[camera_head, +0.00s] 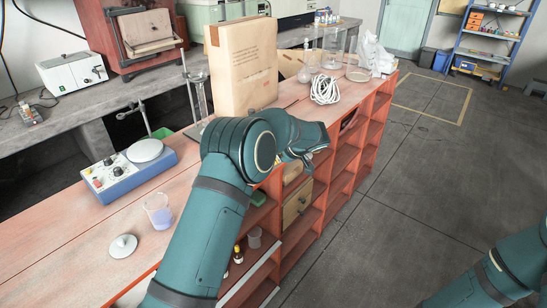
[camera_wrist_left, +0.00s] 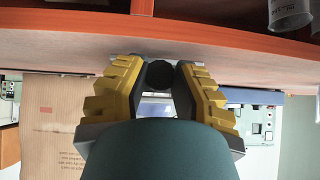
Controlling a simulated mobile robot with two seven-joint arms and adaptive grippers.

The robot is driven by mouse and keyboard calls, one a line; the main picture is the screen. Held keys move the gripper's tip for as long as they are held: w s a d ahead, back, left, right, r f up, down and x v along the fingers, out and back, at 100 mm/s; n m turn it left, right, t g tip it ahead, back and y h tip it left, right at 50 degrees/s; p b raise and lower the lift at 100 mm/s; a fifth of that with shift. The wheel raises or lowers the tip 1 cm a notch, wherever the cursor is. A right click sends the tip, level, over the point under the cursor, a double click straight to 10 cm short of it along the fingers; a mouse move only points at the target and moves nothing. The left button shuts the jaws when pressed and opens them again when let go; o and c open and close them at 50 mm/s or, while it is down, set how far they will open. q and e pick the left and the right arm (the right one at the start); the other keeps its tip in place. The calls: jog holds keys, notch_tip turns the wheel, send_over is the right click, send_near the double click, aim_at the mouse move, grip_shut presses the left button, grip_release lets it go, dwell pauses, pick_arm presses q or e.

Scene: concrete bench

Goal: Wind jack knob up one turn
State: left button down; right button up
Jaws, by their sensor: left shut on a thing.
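In the left wrist view my left gripper (camera_wrist_left: 158,82) has its two yellow, ridged fingers closed around the sides of a dark round knob (camera_wrist_left: 159,73). A small pale and bluish patch shows between the fingers past the knob; I cannot tell what part it is. The rest of the jack is hidden behind my gripper and wrist. In the head view my left arm reaches over the red bench and hides the fingers and the jack. My right arm shows at the bottom right edge, with its gripper out of the picture.
On the red bench (camera_head: 62,243) stand a blue stirrer (camera_head: 130,176), a beaker (camera_head: 158,212), a white lid (camera_head: 123,246), a large paper bag (camera_head: 243,70) and coiled white cable (camera_head: 325,90). Open shelves (camera_head: 343,160) face the clear floor at right.

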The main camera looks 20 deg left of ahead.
pick_arm(q)
jog(key=shift+f, duration=0.15)
jog(key=c, duration=0.7)
grip_release()
jog(key=v, duration=1.2)
